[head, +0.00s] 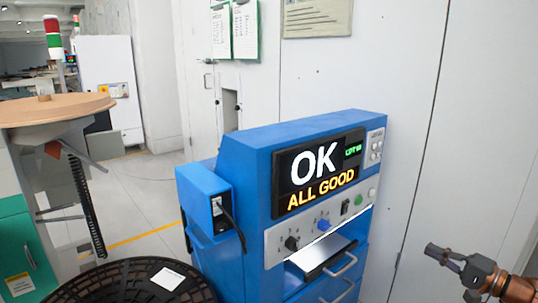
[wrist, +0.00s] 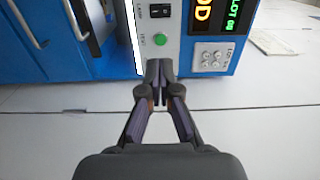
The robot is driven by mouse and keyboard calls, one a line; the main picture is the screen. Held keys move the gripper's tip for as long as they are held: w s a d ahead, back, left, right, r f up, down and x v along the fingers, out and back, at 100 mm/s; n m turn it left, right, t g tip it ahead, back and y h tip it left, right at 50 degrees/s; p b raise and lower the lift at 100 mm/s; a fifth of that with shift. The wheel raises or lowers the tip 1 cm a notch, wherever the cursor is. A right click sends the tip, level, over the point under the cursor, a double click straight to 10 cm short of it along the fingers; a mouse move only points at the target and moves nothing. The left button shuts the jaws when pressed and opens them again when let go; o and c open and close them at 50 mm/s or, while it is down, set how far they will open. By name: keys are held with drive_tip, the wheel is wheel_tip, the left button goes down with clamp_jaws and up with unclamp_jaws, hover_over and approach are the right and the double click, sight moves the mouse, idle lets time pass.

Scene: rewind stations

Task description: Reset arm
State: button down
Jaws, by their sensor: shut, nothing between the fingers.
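My gripper (head: 437,254) is at the lower right in the head view, in front of the white wall and to the right of the blue machine (head: 225,155). In the wrist view my gripper (wrist: 160,66) has its fingertips together with nothing between them. Its tips appear just below the green button (wrist: 160,40) on the machine's panel in the picture; I see no contact. The machine's display (head: 318,173) reads "OK" and "ALL GOOD".
A black round mesh-like object (head: 75,283) is at the lower left. A round wooden-topped stand (head: 50,110) is at the left. Drawer handles (head: 340,266) stick out from the machine's front. Open floor (head: 150,190) lies between stand and machine.

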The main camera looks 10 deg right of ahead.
drive_tip(key=s+a+r+n+g+y, duration=0.15)
drive_tip(key=a+n+g, duration=0.3)
drive_tip(key=a, duration=0.85)
drive_tip(key=s+a+n+g+y, duration=0.1)
drive_tip(key=s+a+n+g, duration=0.15)
drive_tip(key=a+g, duration=0.75)
drive_tip(key=s+a+f+n+g+h, duration=0.2)
drive_tip(key=s+a+f+n+h, duration=0.25)
drive_tip(key=s+a, duration=0.9)
drive_tip(key=s+d+f+g+h, duration=0.1)
drive_tip(key=s+d+f+h, duration=0.1)
drive_tip(key=s+d+h, duration=0.3)
drive_tip(key=s+d+f+h, duration=0.1)
drive_tip(key=s+f+h, duration=0.15)
drive_tip(key=s, duration=0.35)
wheel_tip(320, 180, up, 23)
drive_tip(key=s+p, duration=0.1)
drive_tip(key=p, duration=2)
drive_tip(key=shift+s+d+r, duration=0.15)
drive_tip(key=shift+s+d, duration=0.1)
